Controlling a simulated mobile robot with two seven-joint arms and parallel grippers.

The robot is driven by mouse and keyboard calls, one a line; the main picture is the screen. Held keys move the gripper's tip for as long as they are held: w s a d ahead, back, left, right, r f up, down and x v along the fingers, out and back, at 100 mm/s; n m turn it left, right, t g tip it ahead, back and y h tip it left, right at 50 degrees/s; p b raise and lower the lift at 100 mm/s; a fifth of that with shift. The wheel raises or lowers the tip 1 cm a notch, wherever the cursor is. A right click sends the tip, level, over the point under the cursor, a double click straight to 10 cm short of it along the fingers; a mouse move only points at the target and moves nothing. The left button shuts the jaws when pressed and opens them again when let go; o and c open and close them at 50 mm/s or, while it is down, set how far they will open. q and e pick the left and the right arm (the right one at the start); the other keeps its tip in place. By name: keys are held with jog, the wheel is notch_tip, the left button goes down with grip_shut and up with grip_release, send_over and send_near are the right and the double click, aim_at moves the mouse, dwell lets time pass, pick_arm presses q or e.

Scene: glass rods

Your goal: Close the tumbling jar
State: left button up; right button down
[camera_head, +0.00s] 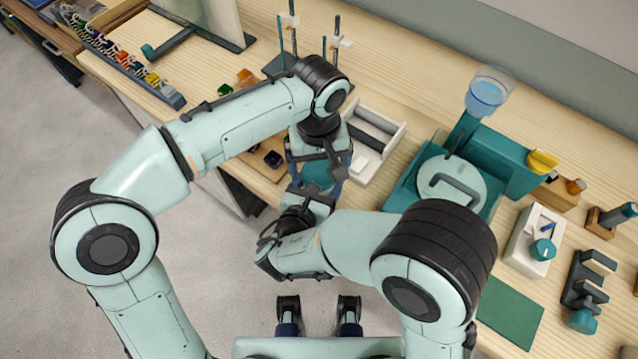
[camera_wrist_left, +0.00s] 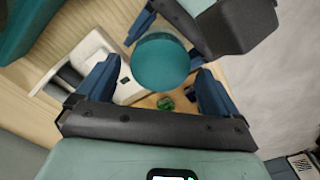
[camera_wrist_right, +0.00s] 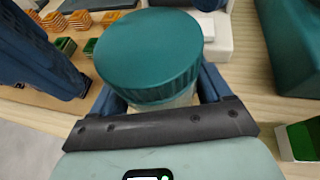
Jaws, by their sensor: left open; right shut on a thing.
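The tumbling jar shows its teal round lid in the head view (camera_head: 316,178). In the right wrist view the ribbed lid (camera_wrist_right: 150,50) sits on top of the clear jar body (camera_wrist_right: 172,101). I cannot tell whether it is screwed tight. My right gripper (camera_wrist_right: 162,95) is shut on the jar body, below the lid. My left gripper (camera_head: 318,168) is open above the jar. In the left wrist view the lid (camera_wrist_left: 160,62) lies between its spread fingers (camera_wrist_left: 155,88), with visible gaps on both sides. The jar's lower part is mostly hidden.
A white tray with a grey roller (camera_head: 372,135) stands just right of the jar. A teal machine with a round disc (camera_head: 450,188) is further right. Small orange and green blocks (camera_head: 240,80) lie behind to the left. Both my arms crowd the table's front edge.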

pick_arm(q)
jog(key=shift+f, duration=0.7)
jog(key=c, duration=1.1)
jog(key=m, duration=0.5)
jog(key=shift+m, duration=0.3)
jog(key=m, duration=0.8)
jog(key=o, duration=1.1)
jog(key=shift+o, duration=0.2)
jog(key=shift+r, duration=0.1)
